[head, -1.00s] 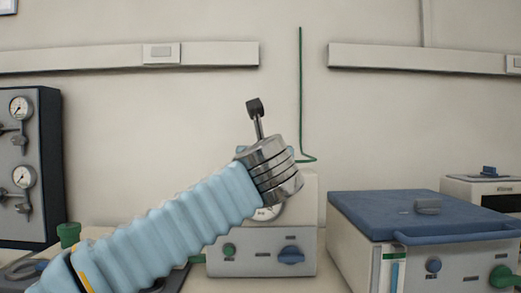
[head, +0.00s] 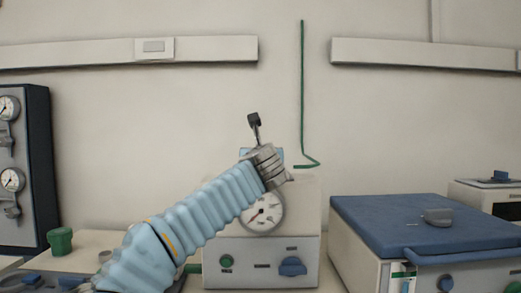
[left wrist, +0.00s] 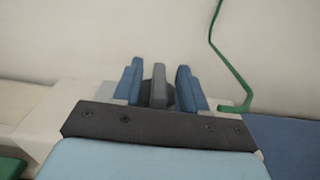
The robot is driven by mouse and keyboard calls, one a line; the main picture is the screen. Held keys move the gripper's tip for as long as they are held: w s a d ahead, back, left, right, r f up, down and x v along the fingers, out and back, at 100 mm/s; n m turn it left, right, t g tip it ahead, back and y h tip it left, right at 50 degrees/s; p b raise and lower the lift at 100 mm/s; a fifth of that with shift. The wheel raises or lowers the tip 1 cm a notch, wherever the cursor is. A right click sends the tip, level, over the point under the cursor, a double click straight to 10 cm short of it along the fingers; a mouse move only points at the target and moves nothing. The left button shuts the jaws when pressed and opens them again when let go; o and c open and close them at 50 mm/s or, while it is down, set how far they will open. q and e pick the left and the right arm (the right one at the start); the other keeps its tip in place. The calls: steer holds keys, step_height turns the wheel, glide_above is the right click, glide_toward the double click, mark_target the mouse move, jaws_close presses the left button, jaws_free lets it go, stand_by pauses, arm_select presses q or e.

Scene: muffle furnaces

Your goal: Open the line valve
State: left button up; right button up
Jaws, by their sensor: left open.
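My left arm reaches in from the lower left in the head view, and its wrist covers the top of a pale box with a dial (head: 262,211). The left gripper's jaws are hidden behind that wrist. In the left wrist view, the left gripper (left wrist: 158,88) is open, its two blue fingers pointing away. A grey upright bar (left wrist: 158,82) shows between the fingers; I cannot tell whether it belongs to the line valve or touches them. A green pipe (head: 302,95) runs down the wall and bends toward the box top; it also shows in the left wrist view (left wrist: 213,45). My right gripper is not in view.
A dark panel with gauges and grey levers (head: 25,165) stands at far left. A blue-lidded furnace (head: 380,225) stands close on the right, with another device (head: 485,200) behind it. A green knob (head: 60,240) is at lower left.

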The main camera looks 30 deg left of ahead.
arm_select(q)
steer(key=shift+w+a, duration=0.3)
steer(key=shift+w, duration=0.2)
jaws_close()
